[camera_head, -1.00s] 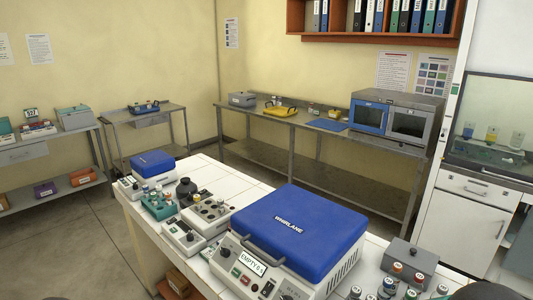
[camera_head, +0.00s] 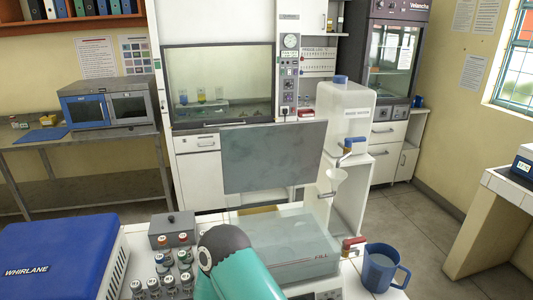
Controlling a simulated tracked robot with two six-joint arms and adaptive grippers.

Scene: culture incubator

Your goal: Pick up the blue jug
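The blue jug (camera_head: 380,268) is a grey-blue, open-topped vessel with its handle on the right. It stands upright on the white bench near the bottom right of the head view, close to a red-handled tap (camera_head: 352,241). Its inside looks grey-blue, and I cannot tell whether it holds liquid. Neither of my grippers shows, and nothing is touching the jug. A teal and black arm part of mine rises at the bottom centre, left of the jug, with no fingers visible.
A clear lidded bath (camera_head: 290,245) stands left of the jug. Several capped bottles (camera_head: 170,275), a grey box (camera_head: 172,229) and a blue-lidded centrifuge (camera_head: 60,262) are further left. A white dispenser (camera_head: 345,105) stands behind. Open floor lies right of the jug.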

